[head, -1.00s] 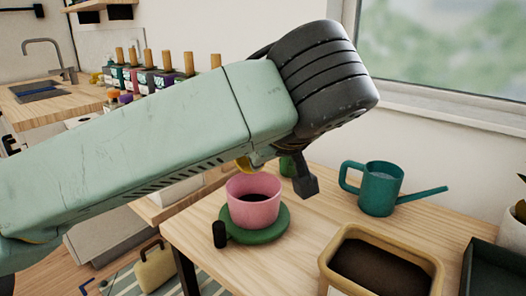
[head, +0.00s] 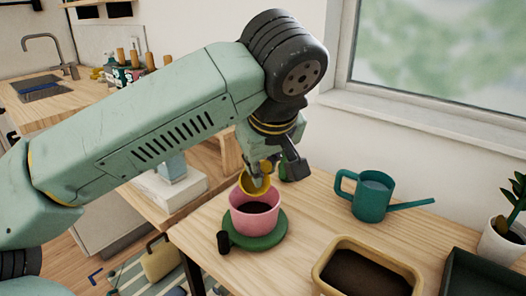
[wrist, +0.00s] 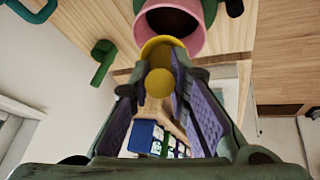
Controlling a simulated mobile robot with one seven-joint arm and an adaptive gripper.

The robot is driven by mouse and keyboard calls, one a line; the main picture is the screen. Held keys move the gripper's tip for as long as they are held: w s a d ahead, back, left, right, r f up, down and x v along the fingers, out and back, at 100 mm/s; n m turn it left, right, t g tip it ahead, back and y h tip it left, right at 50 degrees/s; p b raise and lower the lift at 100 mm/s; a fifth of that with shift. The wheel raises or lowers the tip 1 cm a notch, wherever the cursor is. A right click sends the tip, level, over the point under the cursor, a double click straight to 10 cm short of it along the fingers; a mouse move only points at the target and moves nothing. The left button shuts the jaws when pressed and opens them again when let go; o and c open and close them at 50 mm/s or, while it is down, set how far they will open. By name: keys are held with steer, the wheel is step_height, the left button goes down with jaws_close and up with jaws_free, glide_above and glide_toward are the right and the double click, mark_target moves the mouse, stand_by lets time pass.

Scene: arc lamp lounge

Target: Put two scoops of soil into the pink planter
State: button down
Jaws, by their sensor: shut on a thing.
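The pink planter (head: 256,223) stands on a green saucer (head: 272,238) on the wooden table, with dark soil inside; it also shows in the wrist view (wrist: 196,38). My gripper (head: 262,172) is shut on a yellow scoop (head: 256,187), close above the planter's back rim. The scoop (wrist: 158,82) sits between my fingers in the wrist view, its bowl near the planter's rim. The scoop looks tilted; whether it holds soil I cannot tell. The tan soil tub (head: 329,252) with dark soil (head: 365,274) stands at the front right.
A teal watering can (head: 372,202) stands behind the tub, its spout pointing right. A black cylinder (head: 223,243) stands left of the saucer. A dark green tray (head: 480,278) and a potted plant (head: 501,242) are at the right. A green object (head: 294,168) is partly hidden behind my gripper.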

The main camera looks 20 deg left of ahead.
steer(key=shift+r, duration=0.1)
steer(key=shift+r+g+h+p, duration=0.3)
steer(key=shift+g+h+p, duration=0.1)
steer(key=shift+p, duration=0.65)
steer(key=g+p, duration=0.1)
steer(key=p, duration=0.1)
steer(key=g+h+p, duration=0.1)
steer(key=p, duration=0.1)
steer(key=shift+r+h, duration=0.3)
steer(key=shift+r, duration=0.1)
steer(key=shift+g+h+p, duration=0.6)
steer(key=shift+p, duration=0.3)
steer(key=g+h+p, duration=0.1)
steer(key=p, duration=0.2)
steer(key=shift+r+g, duration=0.3)
steer(key=shift+r, duration=0.1)
steer(key=shift+n+g+h, duration=0.3)
steer(key=shift+g+h, duration=0.7)
steer(key=shift+g, duration=0.1)
steer(key=shift+r, duration=0.15)
steer(key=shift+r, duration=1.9)
